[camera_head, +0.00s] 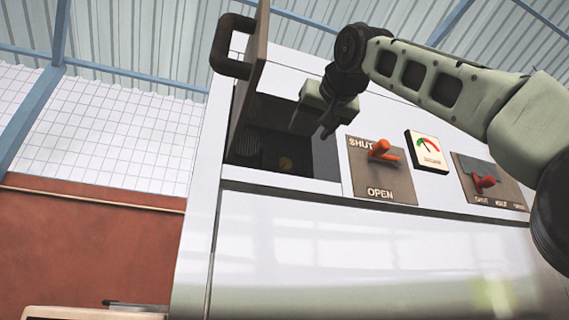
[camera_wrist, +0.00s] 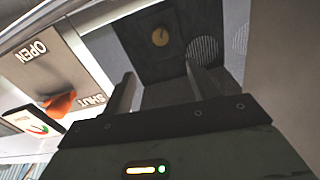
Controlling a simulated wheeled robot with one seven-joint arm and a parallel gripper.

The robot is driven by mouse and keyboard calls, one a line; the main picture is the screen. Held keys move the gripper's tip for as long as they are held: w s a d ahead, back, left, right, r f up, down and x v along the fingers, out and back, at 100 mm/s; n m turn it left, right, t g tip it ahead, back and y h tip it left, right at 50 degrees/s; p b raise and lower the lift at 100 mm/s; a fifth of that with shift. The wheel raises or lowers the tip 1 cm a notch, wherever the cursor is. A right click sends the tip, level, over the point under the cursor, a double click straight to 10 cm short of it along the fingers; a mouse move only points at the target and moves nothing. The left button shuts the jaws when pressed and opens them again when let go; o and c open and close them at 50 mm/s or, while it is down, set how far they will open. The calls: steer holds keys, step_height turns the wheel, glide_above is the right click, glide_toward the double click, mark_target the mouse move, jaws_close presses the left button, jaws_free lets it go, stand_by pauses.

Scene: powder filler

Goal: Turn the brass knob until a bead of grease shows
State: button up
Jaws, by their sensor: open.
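The brass knob (camera_wrist: 160,37) is a small round yellow disc on the dark back wall of an open recess in the white machine. It also shows dimly in the head view (camera_head: 286,163). My gripper (camera_head: 322,128) is at the mouth of the recess, above and to the right of the knob in the head view. In the wrist view its two fingers (camera_wrist: 158,85) are apart with nothing between them, and the knob lies beyond their tips. I see no grease bead; the knob is small and shaded.
The recess door (camera_head: 250,75) stands open at the left with a dark handle (camera_head: 222,45). Right of the recess are a SHUT/OPEN panel with an orange lever (camera_head: 381,149), a gauge (camera_head: 427,151) and a panel with a red lever (camera_head: 484,183).

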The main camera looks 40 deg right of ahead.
mark_target(286, 163)
steer(key=p+x, duration=0.6)
steer(key=x, duration=0.9)
steer(key=shift+w+r, duration=0.1)
steer(key=shift+w, duration=0.15)
steer(key=shift+p+x, duration=0.4)
steer(key=shift+x, duration=0.4)
steer(key=shift+c, duration=0.3)
steer(key=c, duration=0.9)
